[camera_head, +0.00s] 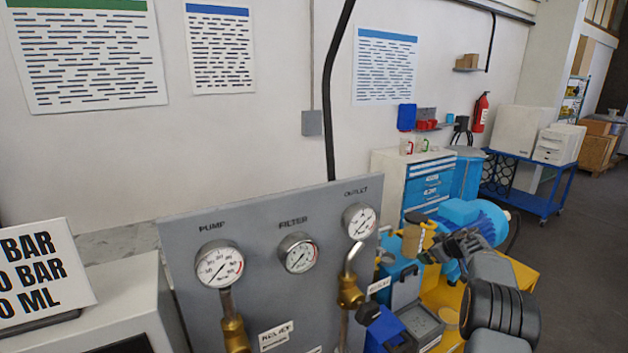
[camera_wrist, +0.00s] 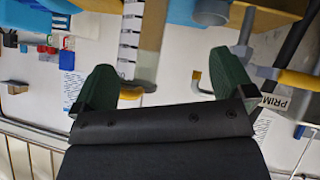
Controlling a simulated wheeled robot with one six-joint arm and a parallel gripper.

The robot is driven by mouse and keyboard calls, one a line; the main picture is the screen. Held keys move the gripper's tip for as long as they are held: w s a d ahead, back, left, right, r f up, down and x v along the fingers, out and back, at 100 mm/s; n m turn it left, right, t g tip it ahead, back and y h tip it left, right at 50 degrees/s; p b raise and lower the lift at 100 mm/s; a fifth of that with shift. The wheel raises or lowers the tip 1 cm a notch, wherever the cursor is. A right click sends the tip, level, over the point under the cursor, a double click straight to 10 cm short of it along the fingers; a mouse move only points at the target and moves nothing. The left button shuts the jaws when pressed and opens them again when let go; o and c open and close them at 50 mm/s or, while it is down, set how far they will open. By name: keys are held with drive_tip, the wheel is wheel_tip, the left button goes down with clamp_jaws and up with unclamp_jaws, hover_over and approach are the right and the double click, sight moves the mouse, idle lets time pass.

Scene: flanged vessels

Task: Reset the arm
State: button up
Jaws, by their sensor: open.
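My gripper (camera_wrist: 165,85) shows in the wrist view as two dark green fingers spread wide apart, with nothing held between them. In the head view my dark grey arm reaches in from the lower right, and its end lies in front of the blue motor (camera_head: 478,218) and the yellow base (camera_head: 522,278). The fingertips are small there and hard to tell from the parts behind them. I cannot tell whether the gripper touches anything.
A grey panel (camera_head: 262,275) with pump (camera_head: 220,264), filter (camera_head: 298,253) and outlet (camera_head: 359,222) gauges stands left of the arm. A blue drawer cabinet (camera_head: 428,185) and a blue cart (camera_head: 525,193) stand behind. Open floor (camera_head: 590,245) lies at right.

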drive_tip(key=s+r+m+g+h, duration=0.1)
drive_tip(key=s+r+m+h, duration=0.2)
drive_tip(key=s+h, duration=0.15)
drive_tip(key=s+r+m+h, duration=0.3)
drive_tip(key=s+h, duration=0.1)
drive_tip(key=s, duration=0.2)
drive_tip(key=s+a+g+y, duration=0.2)
drive_tip(key=s+a+y, duration=0.1)
drive_tip(key=s+a, duration=1)
drive_tip(key=s+a+r+m+g+y, duration=0.1)
drive_tip(key=s+a+g+y, duration=0.1)
drive_tip(key=s+a, duration=1.1)
drive_tip(key=s+y, duration=0.1)
drive_tip(key=s, duration=0.3)
drive_tip(key=shift+s+r, duration=0.3)
drive_tip(key=shift+s, duration=0.05)
drive_tip(key=shift+y, duration=0.25)
drive_tip(key=shift+c, duration=0.3)
